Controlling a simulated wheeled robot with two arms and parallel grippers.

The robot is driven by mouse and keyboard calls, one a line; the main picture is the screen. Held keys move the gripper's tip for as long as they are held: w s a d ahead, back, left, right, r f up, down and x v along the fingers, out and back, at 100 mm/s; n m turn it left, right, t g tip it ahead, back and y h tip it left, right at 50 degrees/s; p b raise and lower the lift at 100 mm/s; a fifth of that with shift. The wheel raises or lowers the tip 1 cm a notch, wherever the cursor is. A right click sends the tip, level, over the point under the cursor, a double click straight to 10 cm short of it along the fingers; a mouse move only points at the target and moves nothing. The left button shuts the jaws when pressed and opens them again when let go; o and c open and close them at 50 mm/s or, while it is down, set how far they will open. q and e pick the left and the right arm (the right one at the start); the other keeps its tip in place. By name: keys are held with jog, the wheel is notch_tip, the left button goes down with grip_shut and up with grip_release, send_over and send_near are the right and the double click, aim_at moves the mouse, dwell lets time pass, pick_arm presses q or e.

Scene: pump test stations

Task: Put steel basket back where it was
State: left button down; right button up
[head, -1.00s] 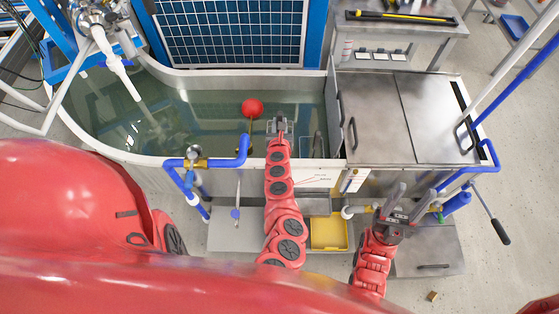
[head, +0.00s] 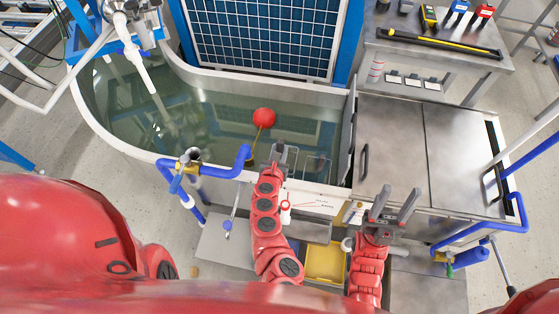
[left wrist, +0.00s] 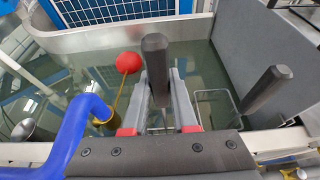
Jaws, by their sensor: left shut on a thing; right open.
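The steel basket (head: 312,166) shows as a thin wire frame inside the front right part of the water tank (head: 225,83), just right of my left gripper. Its wires also show in the left wrist view (left wrist: 232,108), against the water. My left gripper (head: 279,150) is above the tank's front rim and shut on the basket; the exact point of grip is hard to make out. Dark posts stand at and right of its fingers in the left wrist view. My right gripper (head: 395,204) is open and empty, in front of the steel cover's front edge.
A red float ball (head: 264,118) on a yellow rod is left of my left gripper. A blue pipe (head: 228,172) rises at the front rim. A steel cover (head: 395,140) closes the tank's right side. A yellow tray (head: 325,262) lies below the rim.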

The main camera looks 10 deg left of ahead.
pick_arm(q)
jog(key=shift+w+f, duration=0.1)
jog(key=shift+f, duration=0.25)
notch_tip(320, 180, down, 3)
jog(key=shift+b, duration=0.45)
jog(key=shift+a+f, duration=0.1)
jog(key=shift+f, duration=0.35)
jog(key=shift+f+b, duration=0.15)
jog(key=shift+b, duration=0.15)
jog(key=c, duration=0.7)
grip_release()
